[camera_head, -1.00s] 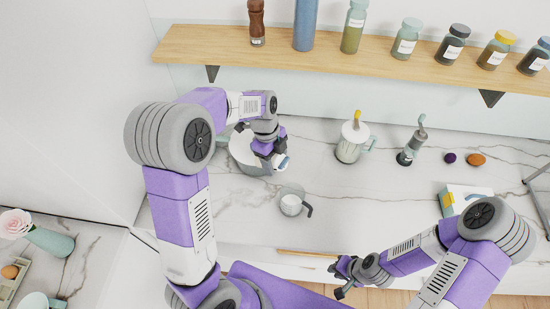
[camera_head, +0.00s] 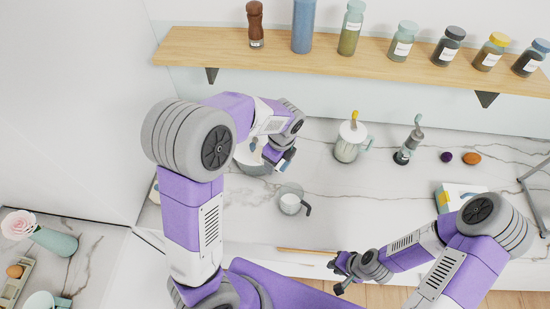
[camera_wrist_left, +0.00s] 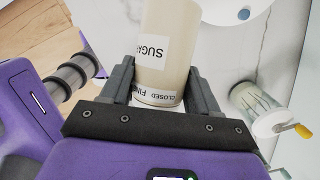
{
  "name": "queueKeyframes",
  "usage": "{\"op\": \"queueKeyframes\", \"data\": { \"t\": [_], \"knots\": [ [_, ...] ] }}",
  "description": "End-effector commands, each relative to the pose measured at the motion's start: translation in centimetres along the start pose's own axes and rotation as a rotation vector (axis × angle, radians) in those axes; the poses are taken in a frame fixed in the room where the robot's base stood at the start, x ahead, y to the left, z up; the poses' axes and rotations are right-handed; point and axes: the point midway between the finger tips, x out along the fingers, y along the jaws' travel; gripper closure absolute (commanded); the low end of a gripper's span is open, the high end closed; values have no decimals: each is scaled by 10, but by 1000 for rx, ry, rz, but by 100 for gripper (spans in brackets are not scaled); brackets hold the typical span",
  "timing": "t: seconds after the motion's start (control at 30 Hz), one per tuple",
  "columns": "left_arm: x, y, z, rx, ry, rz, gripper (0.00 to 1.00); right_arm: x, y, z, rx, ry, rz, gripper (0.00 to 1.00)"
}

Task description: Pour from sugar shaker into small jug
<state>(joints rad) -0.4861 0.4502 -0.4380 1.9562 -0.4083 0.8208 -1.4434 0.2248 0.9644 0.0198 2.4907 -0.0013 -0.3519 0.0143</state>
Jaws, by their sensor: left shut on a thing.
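The sugar shaker (camera_wrist_left: 168,50) is a cream cylinder with a white "SUGAR" label in the left wrist view. My left gripper (camera_wrist_left: 160,85) is shut on it, one finger on each side. In the head view the left gripper (camera_head: 279,157) is over the counter, up and left of the small jug; the arm mostly hides the shaker there, and its tilt is unclear. The small jug (camera_head: 290,202) is clear, with pale contents and a dark handle to the right, upright on the counter. My right gripper (camera_head: 340,273) is open and empty near the counter's front edge.
A large pale round vessel (camera_head: 250,158) stands behind the left gripper. A lidded glass jar (camera_head: 349,143) with a yellow-tipped utensil and a grey-green device (camera_head: 408,145) stand to the right. A shelf (camera_head: 330,50) with bottles runs above. The counter right of the jug is clear.

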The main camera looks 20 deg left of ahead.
Motion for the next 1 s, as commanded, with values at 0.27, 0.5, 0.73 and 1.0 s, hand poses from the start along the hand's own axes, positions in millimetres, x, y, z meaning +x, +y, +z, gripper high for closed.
{"op": "queueKeyframes", "data": {
  "t": [0.27, 0.5, 0.73, 1.0],
  "knots": [
    [-1, 0, -1, -2, -60, 1, 81, 0, 0, 0, 0, 0, 0, 80],
    [-2, 0, 2, -8, 4, 3, 81, -6, -2, 0, 0, 0, 0, 80],
    [2, 0, 5, -9, 172, 2, 81, -11, -4, 0, 0, 0, 0, 80],
    [3, 0, 5, -5, 263, 2, 81, -9, -4, 0, 0, 0, 0, 80]
  ]
}}
